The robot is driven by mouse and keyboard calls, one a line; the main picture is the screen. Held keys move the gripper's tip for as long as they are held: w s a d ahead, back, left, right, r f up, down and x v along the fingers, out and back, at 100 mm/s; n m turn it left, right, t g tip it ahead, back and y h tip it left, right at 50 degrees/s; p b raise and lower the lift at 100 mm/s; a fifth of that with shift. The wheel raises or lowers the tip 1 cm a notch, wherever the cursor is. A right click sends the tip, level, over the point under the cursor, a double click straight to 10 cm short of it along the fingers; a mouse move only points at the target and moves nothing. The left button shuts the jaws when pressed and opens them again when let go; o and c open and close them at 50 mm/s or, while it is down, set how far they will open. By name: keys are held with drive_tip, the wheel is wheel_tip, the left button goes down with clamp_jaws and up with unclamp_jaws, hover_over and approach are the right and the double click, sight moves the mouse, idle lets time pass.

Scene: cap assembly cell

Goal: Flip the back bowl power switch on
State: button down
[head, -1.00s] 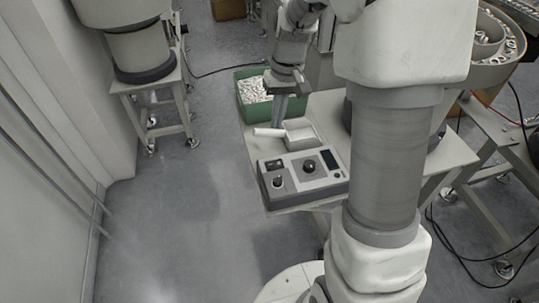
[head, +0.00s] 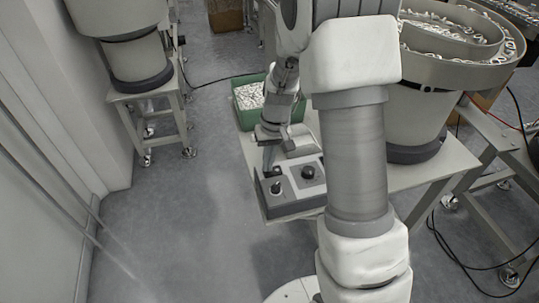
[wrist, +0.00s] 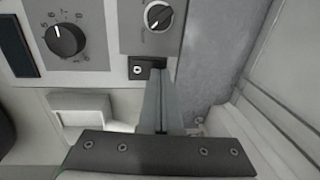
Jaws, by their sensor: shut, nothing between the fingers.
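The control box (head: 300,208) sits at the near corner of the table. In the wrist view, a small black switch block (wrist: 138,70) with a pale round mark shows on its panel, partly behind my fingers. Whether it is on or off I cannot tell. My gripper (wrist: 158,68) is shut and empty, its fingertips over or against the right part of the block; contact is unclear. In the head view, my gripper (head: 268,173) points down at the box's far left corner and hides most of the switch.
A small selector knob (wrist: 158,17) and a larger numbered dial (wrist: 65,40) are on the same panel. A pale scoop (head: 298,143) lies behind the box. A green bin (head: 240,116) of white parts stands farther back. A feeder bowl (head: 420,105) is on the right.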

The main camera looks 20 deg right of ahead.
sight(279, 170)
drive_tip(key=shift+f, duration=0.1)
drive_tip(key=shift+a+f, duration=0.15)
drive_tip(key=shift+f, duration=0.2)
idle(0.4)
drive_tip(key=shift+d+r, duration=0.25)
drive_tip(key=shift+d, duration=0.6)
drive_tip(key=shift+r, duration=0.15)
drive_tip(key=shift+r+p, duration=0.3)
wheel_tip(279, 170, up, 13)
drive_tip(key=d+p, duration=0.1)
drive_tip(key=p, duration=0.3)
drive_tip(key=shift+d, duration=0.3)
